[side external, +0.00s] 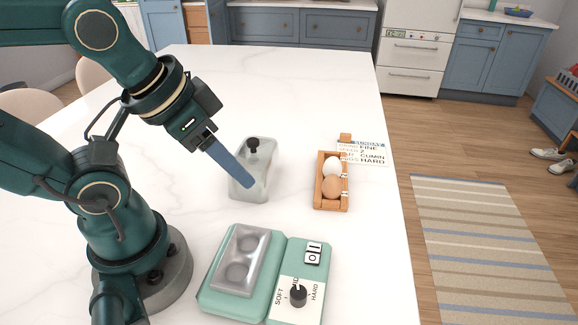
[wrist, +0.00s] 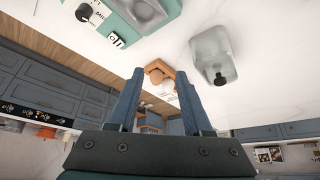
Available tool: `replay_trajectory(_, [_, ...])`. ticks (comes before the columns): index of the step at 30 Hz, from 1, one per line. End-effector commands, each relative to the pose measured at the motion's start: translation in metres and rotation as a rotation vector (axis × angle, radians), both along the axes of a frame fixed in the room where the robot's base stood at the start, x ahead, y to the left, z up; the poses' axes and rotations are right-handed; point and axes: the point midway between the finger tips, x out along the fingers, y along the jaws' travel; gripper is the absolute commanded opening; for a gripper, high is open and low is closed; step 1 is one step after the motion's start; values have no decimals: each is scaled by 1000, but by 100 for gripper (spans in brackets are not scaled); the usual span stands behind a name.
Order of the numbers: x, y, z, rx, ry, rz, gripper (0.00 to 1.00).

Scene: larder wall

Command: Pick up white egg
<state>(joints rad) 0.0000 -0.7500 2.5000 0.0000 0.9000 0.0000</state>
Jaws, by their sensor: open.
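The white egg (side external: 333,166) sits in a small wooden holder (side external: 318,190), in the part farther from the machine. A brown egg (side external: 332,187) sits just in front of it. My gripper (side external: 247,182) is to the left of the holder, over the clear lidded container, apart from the eggs. In the wrist view, the two blue fingers of my gripper (wrist: 160,73) are spread with nothing between them. The holder (wrist: 181,80) shows beyond the fingers, with the white egg (wrist: 168,87) and brown egg (wrist: 155,75) small and partly unclear.
A clear container (side external: 262,186) with a black knob stands below my gripper. A card (side external: 372,154) lies behind the holder. The table's right edge is close to the holder; the back is bare.

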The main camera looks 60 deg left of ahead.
Motion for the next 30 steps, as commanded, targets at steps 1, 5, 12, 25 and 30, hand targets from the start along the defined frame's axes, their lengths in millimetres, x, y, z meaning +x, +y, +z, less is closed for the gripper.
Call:
replay_trajectory(1, [0, 0, 0, 0, 0, 0, 50])
replay_trajectory(5, [0, 0, 0, 0, 0, 0, 50])
replay_trajectory(12, [0, 0, 0, 0, 0, 0, 65])
replay_trajectory(25, [0, 0, 0, -11, -1, 21, 86])
replay_trajectory(30, [11, 7, 10, -46, -60, 149, 86])
